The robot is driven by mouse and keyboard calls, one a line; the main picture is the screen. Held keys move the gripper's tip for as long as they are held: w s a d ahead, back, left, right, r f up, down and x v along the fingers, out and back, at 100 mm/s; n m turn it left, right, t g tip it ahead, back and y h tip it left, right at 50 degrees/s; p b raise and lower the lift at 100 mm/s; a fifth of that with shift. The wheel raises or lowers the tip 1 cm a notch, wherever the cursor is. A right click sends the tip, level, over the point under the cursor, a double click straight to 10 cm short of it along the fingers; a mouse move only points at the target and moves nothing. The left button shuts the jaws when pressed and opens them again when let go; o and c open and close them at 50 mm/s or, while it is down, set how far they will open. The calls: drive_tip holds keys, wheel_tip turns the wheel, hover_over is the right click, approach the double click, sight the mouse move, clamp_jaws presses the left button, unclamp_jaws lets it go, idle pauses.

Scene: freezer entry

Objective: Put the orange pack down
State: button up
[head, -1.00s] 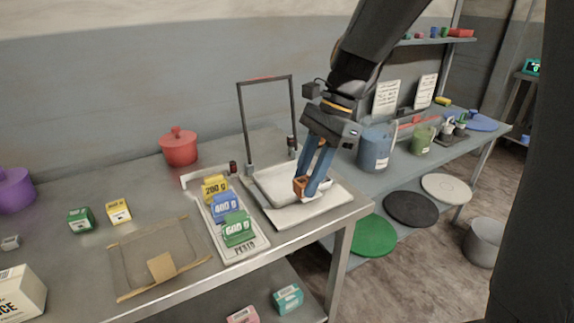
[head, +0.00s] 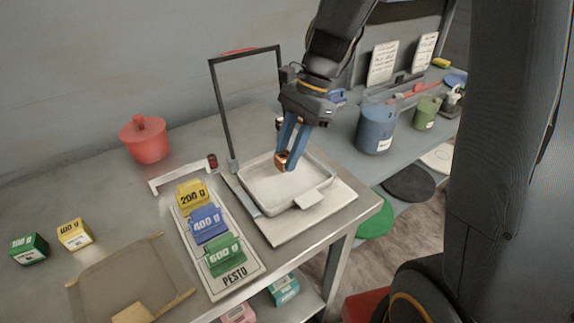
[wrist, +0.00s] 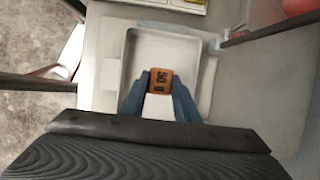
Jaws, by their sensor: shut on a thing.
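My gripper (head: 286,164) is shut on a small orange pack (head: 282,160). The pack also shows between the blue fingers in the wrist view (wrist: 161,81), with dark print on its face. In both views the gripper and pack are over the white tray (head: 259,204), which sits on a pale scale plate with a dark frame (head: 218,118) behind it. The gap between the pack and the tray floor is hard to judge. The fingers hide the sides of the pack.
Left of the tray lies a PESTO board (head: 236,278) carrying yellow (head: 193,196), blue (head: 207,224) and green (head: 224,256) weight packs. A red pot (head: 146,140) stands behind. Green (head: 28,249) and yellow (head: 75,234) packs stand at left. Blue (head: 376,129) and green (head: 426,112) tubs stand at right.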

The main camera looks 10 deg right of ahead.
drive_tip(key=shift+f+p, duration=0.3)
drive_tip(key=shift+f, duration=1.85)
drive_tip(key=shift+f, duration=0.15)
drive_tip(key=o, duration=1)
drive_tip(key=b+v, duration=0.2)
drive_tip(key=v, duration=1)
